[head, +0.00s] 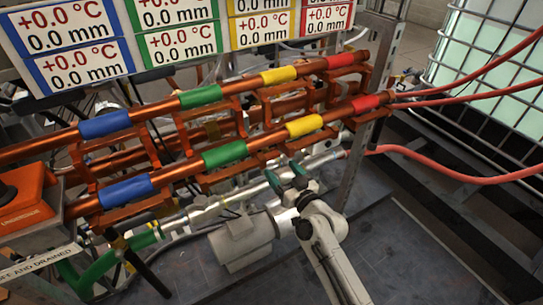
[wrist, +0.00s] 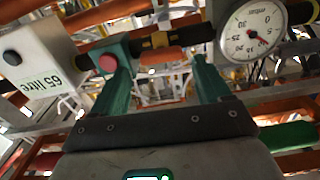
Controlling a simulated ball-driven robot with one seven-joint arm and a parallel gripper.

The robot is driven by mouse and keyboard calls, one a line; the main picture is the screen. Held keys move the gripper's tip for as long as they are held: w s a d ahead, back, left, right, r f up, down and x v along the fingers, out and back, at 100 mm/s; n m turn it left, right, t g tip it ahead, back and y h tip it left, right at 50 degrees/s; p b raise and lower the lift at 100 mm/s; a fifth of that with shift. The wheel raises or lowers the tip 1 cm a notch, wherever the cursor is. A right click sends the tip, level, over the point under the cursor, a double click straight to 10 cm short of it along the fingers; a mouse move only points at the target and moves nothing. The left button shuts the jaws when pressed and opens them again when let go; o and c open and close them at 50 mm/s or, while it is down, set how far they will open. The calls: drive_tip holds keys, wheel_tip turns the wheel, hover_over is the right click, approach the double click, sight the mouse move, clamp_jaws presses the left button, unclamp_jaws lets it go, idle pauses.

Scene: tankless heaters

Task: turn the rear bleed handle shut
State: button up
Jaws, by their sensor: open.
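My gripper (head: 286,176) is at the end of my white arm, below the copper pipes in the head view. Its two green fingers stand apart and nothing shows held between them. In the wrist view my gripper (wrist: 160,72) is open, with a dark pipe with a yellow band (wrist: 160,40) crossing beyond the fingers. A black lever (head: 150,272) on green pipework stands at the lower left in the head view, apart from my gripper. I cannot tell whether it is the rear bleed handle, and no handle is clearly identifiable in the wrist view.
Copper pipes with colored bands (head: 203,96) run above my gripper. A grey cylindrical unit (head: 240,243) is just left of my arm. Red hoses (head: 460,176) cross at right. The wrist view shows a round gauge (wrist: 253,30) and a white 65 litre box (wrist: 42,62). Floor is clear at lower right.

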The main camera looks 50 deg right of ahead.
sight(271, 159)
drive_tip(key=x, duration=0.7)
drive_tip(key=shift+c, duration=0.2)
drive_tip(key=c, duration=0.6)
drive_tip(key=shift+c, duration=0.2)
